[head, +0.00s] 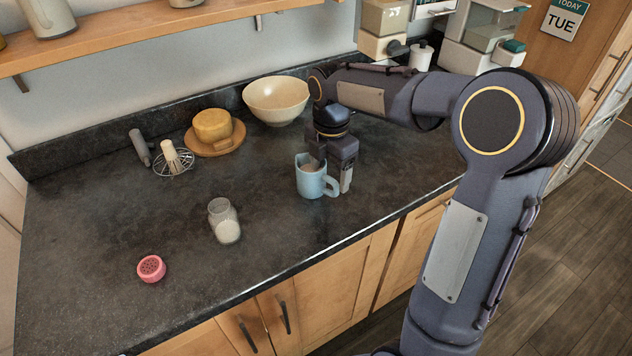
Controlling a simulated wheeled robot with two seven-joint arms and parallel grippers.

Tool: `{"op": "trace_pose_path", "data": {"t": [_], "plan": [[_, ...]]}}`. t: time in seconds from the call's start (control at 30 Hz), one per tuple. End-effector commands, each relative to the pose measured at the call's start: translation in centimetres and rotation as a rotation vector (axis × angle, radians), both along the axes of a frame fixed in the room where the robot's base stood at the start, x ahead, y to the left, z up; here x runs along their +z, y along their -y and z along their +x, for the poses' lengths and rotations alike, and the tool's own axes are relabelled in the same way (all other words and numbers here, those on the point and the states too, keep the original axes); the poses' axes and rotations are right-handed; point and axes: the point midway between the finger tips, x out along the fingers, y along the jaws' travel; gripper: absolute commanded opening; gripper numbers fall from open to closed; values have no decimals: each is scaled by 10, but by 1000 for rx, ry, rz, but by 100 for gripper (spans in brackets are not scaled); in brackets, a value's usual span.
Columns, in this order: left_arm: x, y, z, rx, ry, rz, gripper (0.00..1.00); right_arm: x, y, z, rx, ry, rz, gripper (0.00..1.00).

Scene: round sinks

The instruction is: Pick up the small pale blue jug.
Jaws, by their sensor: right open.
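The small pale blue jug (309,183) stands upright on the dark countertop, right of the middle, near the front edge. Its handle faces right. My right gripper (330,172) is directly over the jug, pointing down, with its jaws open. One finger is at the jug's mouth and seems to reach inside it. The other finger is outside, by the handle on the right. I cannot tell whether either finger touches the jug. The inner finger's tip is hidden. My left gripper is not in view.
A cream bowl (276,101) stands behind the jug. A cheese (212,125) on a round board (207,149), a whisk (173,160), a glass jar (224,221) and a pink-red shaker lid (151,269) lie to the left. The front left counter is mostly clear.

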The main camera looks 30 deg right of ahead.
Motion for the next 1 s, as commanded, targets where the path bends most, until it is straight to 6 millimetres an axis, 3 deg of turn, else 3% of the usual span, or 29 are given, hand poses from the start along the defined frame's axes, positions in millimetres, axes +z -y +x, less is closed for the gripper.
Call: {"op": "trace_pose_path", "data": {"t": [0.27,0.57,1.0], "plan": [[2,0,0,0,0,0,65,-39,1,-4,-1,-2,0,74],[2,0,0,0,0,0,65,-44,1,-4,-2,1,0,74],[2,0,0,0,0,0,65,-44,1,-3,-2,1,0,18]]}}
